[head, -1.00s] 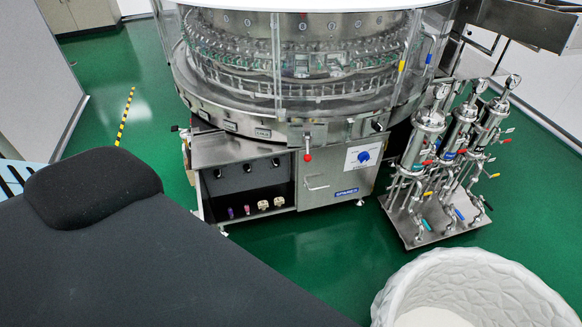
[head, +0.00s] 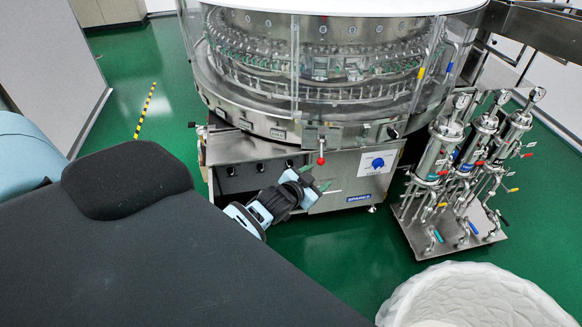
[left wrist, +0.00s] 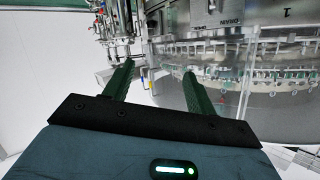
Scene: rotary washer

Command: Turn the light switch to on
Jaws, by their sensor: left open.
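A blue round knob (head: 378,163) sits on a white plate on the washer's front panel; it is the only rotary switch I can make out, and its labels are too small to read. My left gripper (head: 317,180) is in front of the washer's lower cabinet, left of the knob and a little lower, apart from it in the picture. Its green fingers point right. In the left wrist view, the left gripper (left wrist: 157,78) has its fingers spread with nothing between them; the knob cannot be made out there. My right gripper is not in view.
The round washer (head: 310,75) with clear guards stands above the cabinet. A red-knobbed lever (head: 321,160) sticks out left of the white plate. A cart of steel filter cylinders (head: 460,165) stands at right. A white textured bin (head: 480,295) is at bottom right. Green floor is open between.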

